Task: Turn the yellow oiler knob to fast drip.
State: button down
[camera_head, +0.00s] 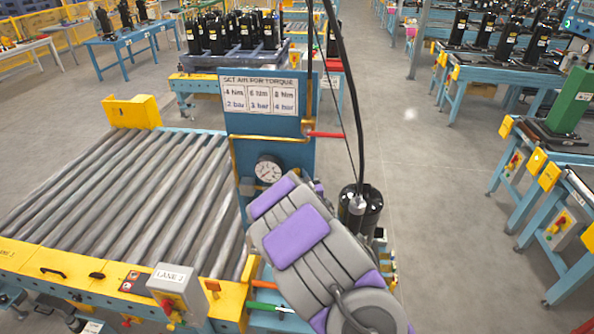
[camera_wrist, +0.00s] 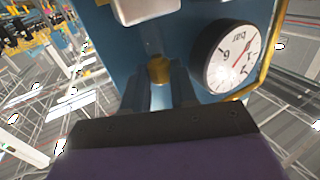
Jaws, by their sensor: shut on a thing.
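In the head view my arm covers the knob and my gripper's fingertips.
A round gauge (camera_wrist: 230,57) sits close right of my fingers; it also shows in the head view (camera_head: 268,168) on the blue panel (camera_head: 268,150). A red handle (camera_head: 325,134) juts right from the panel. A roller conveyor (camera_head: 130,190) lies left; open floor is right.

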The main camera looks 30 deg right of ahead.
jog(key=shift+d+r+n+y+p, duration=0.15)
jog(key=shift+n+y+p, duration=0.4)
jog(key=shift+y, duration=0.35)
jog(key=c, duration=1.2)
grip_release()
jog(key=shift+w+f, duration=0.15)
jog(key=shift+f, duration=0.05)
